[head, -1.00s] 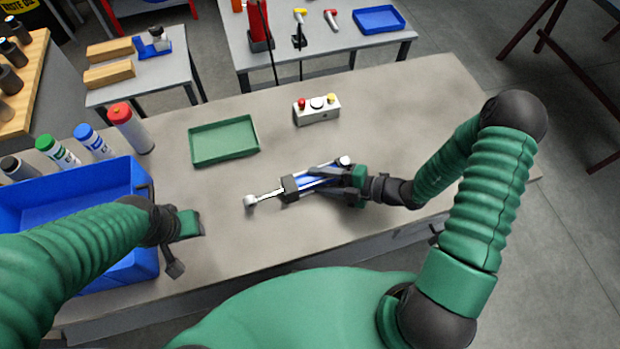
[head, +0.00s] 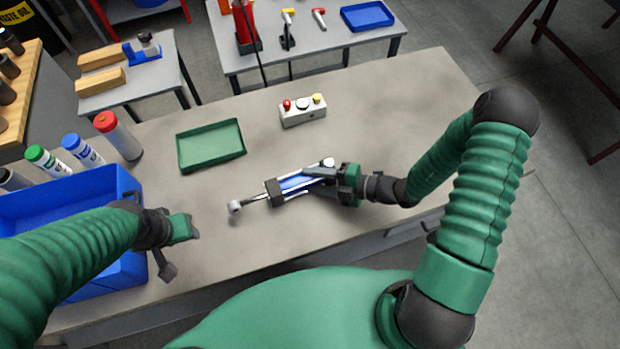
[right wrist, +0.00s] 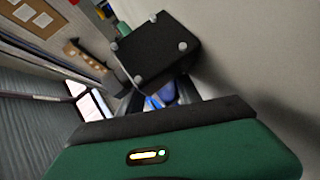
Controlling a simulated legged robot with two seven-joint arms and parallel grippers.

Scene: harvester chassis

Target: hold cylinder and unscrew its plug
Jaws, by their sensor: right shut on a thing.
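A cylinder (head: 293,184) with a blue body, dark end block and silver rod lies at or just above the middle of the bench; contact with the bench is unclear. Its rod eye points left. My right gripper (head: 322,176) is shut on its right part, and the dark fingers hide some of the body. In the right wrist view, the cylinder's black end block (right wrist: 160,50) with pale bolts shows beyond the gripper. I cannot make out the plug clearly. My left gripper (head: 188,235) is apart from the cylinder, to its left, by the blue bin; its finger opening is unclear.
A blue bin (head: 120,190) stands at the left, with several bottles (head: 82,150) behind it. A green tray (head: 211,145) and a button box (head: 303,111) sit behind the cylinder. The bench (head: 400,110) is clear at the back right and in front of the cylinder.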

